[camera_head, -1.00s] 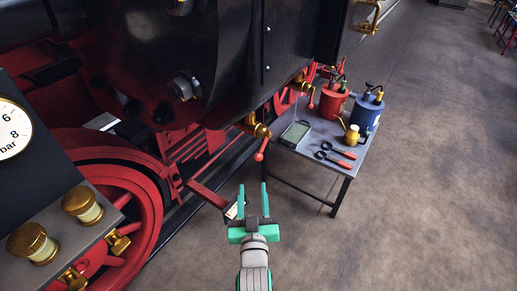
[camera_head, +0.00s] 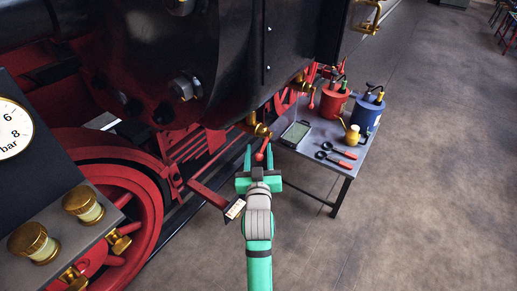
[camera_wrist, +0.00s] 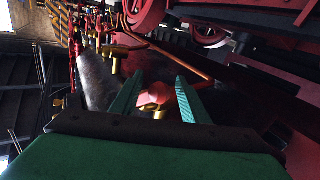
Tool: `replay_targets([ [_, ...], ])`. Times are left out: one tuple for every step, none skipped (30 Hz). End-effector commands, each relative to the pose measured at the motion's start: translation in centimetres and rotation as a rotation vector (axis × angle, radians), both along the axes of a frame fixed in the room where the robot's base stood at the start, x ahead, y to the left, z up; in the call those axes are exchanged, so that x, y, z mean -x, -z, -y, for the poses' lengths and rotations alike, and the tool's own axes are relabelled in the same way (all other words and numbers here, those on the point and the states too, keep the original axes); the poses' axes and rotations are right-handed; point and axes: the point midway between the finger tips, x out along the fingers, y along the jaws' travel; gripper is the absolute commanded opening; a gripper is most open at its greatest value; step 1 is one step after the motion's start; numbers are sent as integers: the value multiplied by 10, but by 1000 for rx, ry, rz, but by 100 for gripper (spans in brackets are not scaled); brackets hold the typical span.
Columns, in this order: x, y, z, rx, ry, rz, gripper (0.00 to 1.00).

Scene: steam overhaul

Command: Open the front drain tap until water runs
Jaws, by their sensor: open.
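The front drain tap (camera_head: 257,129) is brass and sits under the black cylinder, with a red-knobbed lever (camera_head: 262,151) hanging down from it. My gripper (camera_head: 258,149) is open, with its two green fingers pointing up on either side of the lever's red end. In the wrist view the red knob (camera_wrist: 154,95) lies between the open fingers of my gripper (camera_wrist: 156,90), with brass behind it. I cannot tell whether the fingers touch the knob. No running water shows at the tap.
A grey table (camera_head: 335,172) right of my gripper holds a red can (camera_head: 333,101), a blue can (camera_head: 367,112), a small brass oil can (camera_head: 352,137), a tray (camera_head: 296,132) and red-handled tools (camera_head: 340,162). A red wheel (camera_head: 145,210) stands left. A second brass tap (camera_head: 305,85) is farther back.

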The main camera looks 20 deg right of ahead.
Motion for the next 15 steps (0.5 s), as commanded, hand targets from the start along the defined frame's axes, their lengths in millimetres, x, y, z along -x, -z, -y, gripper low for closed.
replay_targets([
  [-5,0,2,0,1,0,41],
  [-8,0,3,0,1,0,41],
  [-10,0,4,0,1,0,41],
  [-12,0,5,0,1,0,41],
  [-13,0,5,0,1,0,41],
  [-14,0,6,0,1,0,41],
  [-15,0,6,0,1,-1,41],
  [-15,0,6,0,1,-1,41],
  [-16,0,6,0,1,-1,41],
  [-16,0,6,0,1,-1,41],
  [-16,0,6,0,1,-1,41],
  [-16,0,6,0,1,-1,41],
  [-16,0,6,0,1,-1,41],
  [-16,0,6,0,1,-1,41],
  [-16,0,6,0,0,-1,41],
])
